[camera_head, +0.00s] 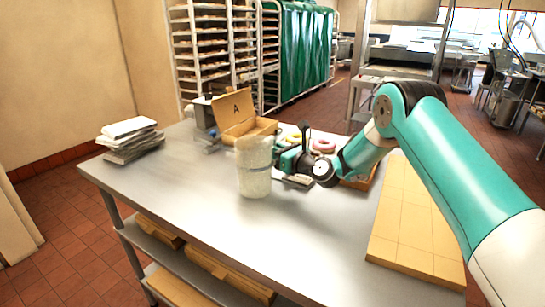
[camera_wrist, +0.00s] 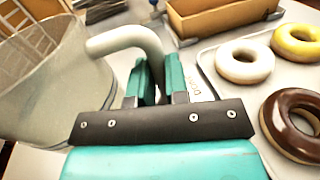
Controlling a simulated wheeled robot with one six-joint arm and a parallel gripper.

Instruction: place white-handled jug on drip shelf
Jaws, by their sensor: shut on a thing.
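The white-handled jug (camera_head: 254,170) is a tall, pale, translucent vessel near the middle of the steel table in the head view. It looks upright; I cannot tell whether its base touches the table. In the wrist view the jug (camera_wrist: 50,85) fills the left side, and its curved white handle (camera_wrist: 122,38) reaches between my fingers. My gripper (camera_wrist: 160,80) is shut on the handle, and the jug's body is left of it. In the head view my gripper (camera_head: 284,160) is right beside the jug. I cannot make out a drip shelf for sure.
A tray (camera_wrist: 205,62) with white, yellow and chocolate doughnuts lies right of my gripper. An open box marked A (camera_head: 240,110) stands behind the jug. Stacked trays (camera_head: 130,140) lie at the far left corner, a wooden board (camera_head: 415,225) at the right. The table's front left is clear.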

